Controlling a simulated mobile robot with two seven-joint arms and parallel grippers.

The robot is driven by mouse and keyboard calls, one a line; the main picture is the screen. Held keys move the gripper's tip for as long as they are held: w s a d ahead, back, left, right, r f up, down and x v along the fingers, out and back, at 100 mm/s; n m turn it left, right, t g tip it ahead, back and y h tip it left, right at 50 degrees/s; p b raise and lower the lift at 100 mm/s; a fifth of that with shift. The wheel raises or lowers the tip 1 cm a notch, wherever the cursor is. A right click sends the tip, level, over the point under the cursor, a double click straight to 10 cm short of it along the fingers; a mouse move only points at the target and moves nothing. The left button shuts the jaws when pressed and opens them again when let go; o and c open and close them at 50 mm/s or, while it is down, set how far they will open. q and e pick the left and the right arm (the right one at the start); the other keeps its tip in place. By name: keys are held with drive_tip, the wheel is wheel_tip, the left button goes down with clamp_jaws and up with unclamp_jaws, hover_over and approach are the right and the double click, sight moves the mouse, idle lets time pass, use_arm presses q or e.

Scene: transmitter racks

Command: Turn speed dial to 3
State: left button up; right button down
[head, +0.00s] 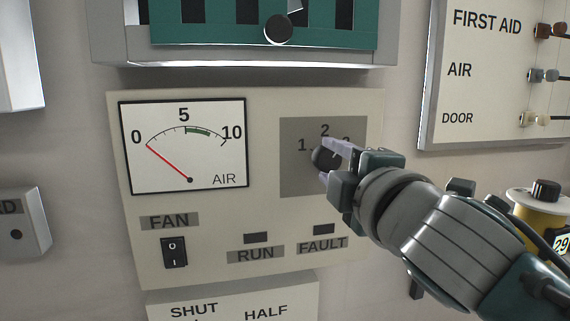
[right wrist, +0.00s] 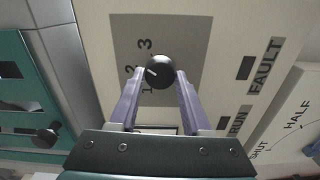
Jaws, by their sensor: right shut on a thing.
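The speed dial (head: 323,159) is a round black knob on a grey square plate (head: 294,182) marked 1, 2 and 3. In the head view my right gripper (head: 328,158) reaches it from the right and partly covers the 3. In the right wrist view its two pale fingers stand on either side of the dial (right wrist: 160,72), shut on it. The dial's white pointer mark shows there and faces roughly toward the 2; its exact angle is hard to tell. My left gripper is not in view.
The same panel has an AIR gauge (head: 184,147) with its red needle near 0, a FAN rocker switch (head: 174,252), and dark RUN (head: 256,238) and FAULT (head: 323,229) lamps. A green-fronted box (head: 215,32) juts out above. A yellow-bodied item (head: 537,213) is at right.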

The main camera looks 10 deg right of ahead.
drive_tip(key=m, duration=0.5)
drive_tip(key=shift+r, duration=0.1)
idle(0.5)
drive_tip(key=shift+c, duration=1.8)
unclamp_jaws()
drive_tip(key=shift+s, duration=0.15)
drive_tip(key=s, duration=0.9)
drive_tip(key=shift+s+d, duration=0.2)
drive_tip(key=shift+s, duration=0.15)
